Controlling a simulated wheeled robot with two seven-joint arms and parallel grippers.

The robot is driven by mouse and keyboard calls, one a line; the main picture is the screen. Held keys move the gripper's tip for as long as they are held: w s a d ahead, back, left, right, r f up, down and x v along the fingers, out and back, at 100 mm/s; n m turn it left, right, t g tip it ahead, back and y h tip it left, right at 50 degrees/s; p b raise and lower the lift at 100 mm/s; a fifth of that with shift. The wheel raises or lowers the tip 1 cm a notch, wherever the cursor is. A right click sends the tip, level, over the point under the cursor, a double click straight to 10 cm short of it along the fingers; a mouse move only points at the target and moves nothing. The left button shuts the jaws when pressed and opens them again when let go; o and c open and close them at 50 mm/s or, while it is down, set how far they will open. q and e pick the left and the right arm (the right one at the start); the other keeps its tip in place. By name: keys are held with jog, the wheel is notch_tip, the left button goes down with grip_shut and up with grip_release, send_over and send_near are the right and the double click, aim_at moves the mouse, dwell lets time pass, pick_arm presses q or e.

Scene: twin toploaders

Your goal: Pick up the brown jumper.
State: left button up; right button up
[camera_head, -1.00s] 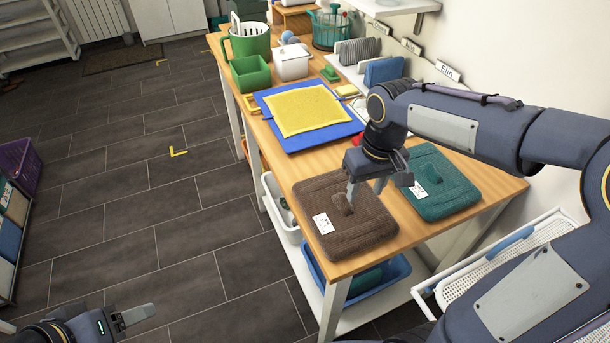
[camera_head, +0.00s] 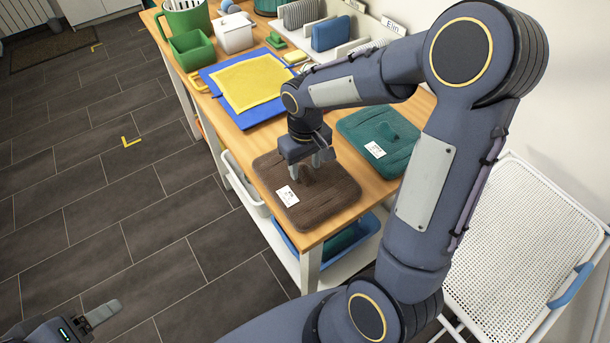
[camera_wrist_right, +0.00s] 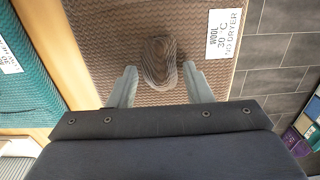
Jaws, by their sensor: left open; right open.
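The brown jumper (camera_head: 325,199) lies folded flat near the front corner of the wooden table, with a white care label on its left side. In the right wrist view the brown jumper (camera_wrist_right: 110,43) has a raised knob of fabric in its middle, and the label reads wool, 30 °C, no dryer. My right gripper (camera_head: 306,177) points down over the jumper. In the right wrist view the right gripper (camera_wrist_right: 160,85) is open, its fingers on either side of the knob; I cannot tell whether they touch it. My left gripper (camera_head: 105,312) is open and empty, low over the floor.
A folded teal jumper (camera_head: 383,135) with a label lies beside the brown one. Green containers (camera_head: 192,50) and a white box (camera_head: 234,36) stand behind. A white mesh rack (camera_head: 510,260) is at the right.

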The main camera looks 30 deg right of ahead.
grip_shut()
jog(key=shift+r, duration=0.1)
dwell(0.4)
